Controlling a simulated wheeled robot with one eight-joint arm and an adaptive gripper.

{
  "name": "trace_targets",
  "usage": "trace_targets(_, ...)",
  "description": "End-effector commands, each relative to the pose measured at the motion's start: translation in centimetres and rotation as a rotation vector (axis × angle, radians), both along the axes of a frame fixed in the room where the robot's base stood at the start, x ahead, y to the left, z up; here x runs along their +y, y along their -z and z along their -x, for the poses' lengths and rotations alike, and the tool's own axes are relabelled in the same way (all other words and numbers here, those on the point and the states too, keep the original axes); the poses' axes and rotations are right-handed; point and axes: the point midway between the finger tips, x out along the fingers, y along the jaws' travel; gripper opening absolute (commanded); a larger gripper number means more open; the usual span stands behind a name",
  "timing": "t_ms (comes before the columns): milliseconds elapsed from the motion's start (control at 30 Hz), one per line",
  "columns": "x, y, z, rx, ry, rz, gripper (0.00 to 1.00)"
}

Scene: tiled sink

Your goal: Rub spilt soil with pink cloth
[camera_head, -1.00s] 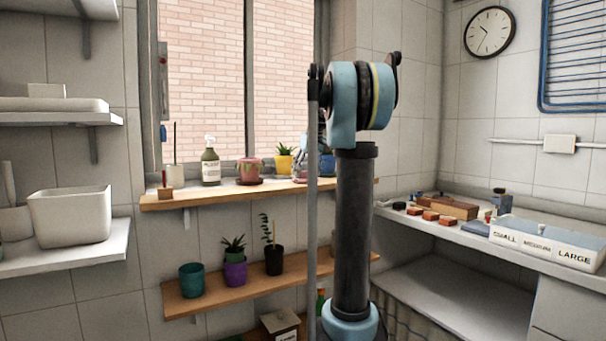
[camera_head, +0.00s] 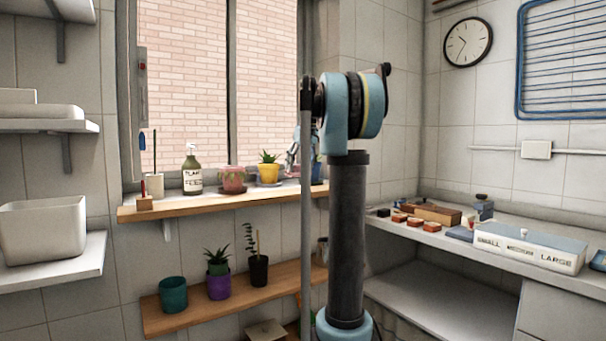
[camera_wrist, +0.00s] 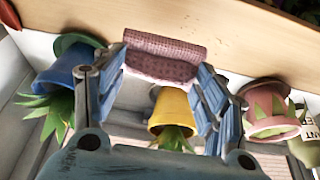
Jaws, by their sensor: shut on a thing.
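My gripper (camera_wrist: 160,70) is shut on the pink cloth (camera_wrist: 165,45), a textured roll that spans the fingertips in the wrist view. In the head view my gripper is mostly hidden behind my arm, near the right part of the upper window shelf (camera_head: 150,213); the cloth cannot be made out there.
The upper shelf holds a soap-like pump bottle (camera_head: 192,172), a pink pot (camera_head: 232,179), a yellow pot (camera_head: 269,172) and a blue pot (camera_wrist: 62,78). A lower shelf (camera_head: 190,313) holds several pots. A counter (camera_head: 400,240) with boxes stands right.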

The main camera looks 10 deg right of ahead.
Motion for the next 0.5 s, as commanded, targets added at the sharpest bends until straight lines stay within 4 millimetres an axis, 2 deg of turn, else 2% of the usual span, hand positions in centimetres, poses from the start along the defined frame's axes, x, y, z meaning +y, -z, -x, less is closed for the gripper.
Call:
trace_targets(200, 0.2, -1.9, 0.0, 0.0, -0.002, 0.0, 0.35)
trace_targets(500, 0.2, -2.4, 0.0, 0.0, -0.002, 0.0, 0.35)
